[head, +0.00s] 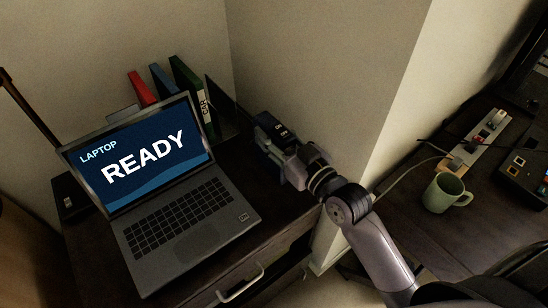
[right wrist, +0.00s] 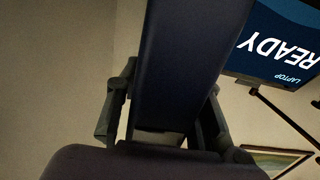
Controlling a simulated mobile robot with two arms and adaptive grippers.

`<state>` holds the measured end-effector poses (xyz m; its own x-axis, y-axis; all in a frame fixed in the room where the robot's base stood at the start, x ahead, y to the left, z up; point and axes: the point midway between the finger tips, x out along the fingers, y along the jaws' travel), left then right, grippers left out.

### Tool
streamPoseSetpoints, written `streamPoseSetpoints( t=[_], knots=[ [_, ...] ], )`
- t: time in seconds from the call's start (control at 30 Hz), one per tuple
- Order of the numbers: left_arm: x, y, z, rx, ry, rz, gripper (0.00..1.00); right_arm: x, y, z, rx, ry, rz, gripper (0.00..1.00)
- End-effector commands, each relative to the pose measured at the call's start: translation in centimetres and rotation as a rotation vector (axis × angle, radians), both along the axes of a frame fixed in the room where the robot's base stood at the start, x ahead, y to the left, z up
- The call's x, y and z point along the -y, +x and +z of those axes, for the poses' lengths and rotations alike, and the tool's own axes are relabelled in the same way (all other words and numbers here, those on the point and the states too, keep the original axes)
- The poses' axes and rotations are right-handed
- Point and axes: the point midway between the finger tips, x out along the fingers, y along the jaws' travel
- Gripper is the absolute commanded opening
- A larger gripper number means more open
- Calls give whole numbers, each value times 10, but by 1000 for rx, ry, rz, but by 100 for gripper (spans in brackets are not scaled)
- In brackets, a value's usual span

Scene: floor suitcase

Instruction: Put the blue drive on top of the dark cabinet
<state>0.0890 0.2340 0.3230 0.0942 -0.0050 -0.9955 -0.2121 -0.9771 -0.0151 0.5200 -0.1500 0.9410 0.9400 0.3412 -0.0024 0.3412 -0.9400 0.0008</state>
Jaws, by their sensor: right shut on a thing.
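The blue drive (head: 269,127) is a dark blue block at the back right of the dark cabinet (head: 215,250), near the wall corner. My right gripper (head: 287,156) is shut on it. In the right wrist view the drive (right wrist: 188,65) fills the space between the two fingers (right wrist: 165,112). I cannot tell whether its lower side touches the cabinet top or hangs just above it. The gripper hides part of the drive in the head view. My left gripper is in neither view.
An open laptop (head: 185,215) takes up most of the cabinet top. Red, blue and green binders (head: 188,85) stand behind it. A wall corner is close to my right arm. A green mug (head: 438,194) and a power strip (head: 478,138) are on the desk at right.

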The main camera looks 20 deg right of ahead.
Motion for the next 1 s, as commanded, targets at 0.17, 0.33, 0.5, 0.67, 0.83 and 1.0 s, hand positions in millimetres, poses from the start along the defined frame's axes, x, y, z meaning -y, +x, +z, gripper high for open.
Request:
streamPoseSetpoints(
  t=[0.17,0.33,0.5,0.67,0.83,1.0],
  knots=[
    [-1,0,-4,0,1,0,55,0,0,-20,7,2,0,0],
    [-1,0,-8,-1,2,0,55,0,0,-37,3,1,0,0],
    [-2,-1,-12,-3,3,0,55,0,0,-61,4,0,0,0],
    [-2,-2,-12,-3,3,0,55,0,0,-66,7,2,-1,0],
    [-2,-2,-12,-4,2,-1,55,0,0,-65,7,2,-1,0],
    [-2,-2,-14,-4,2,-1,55,0,0,-70,2,1,0,37]
  ],
)
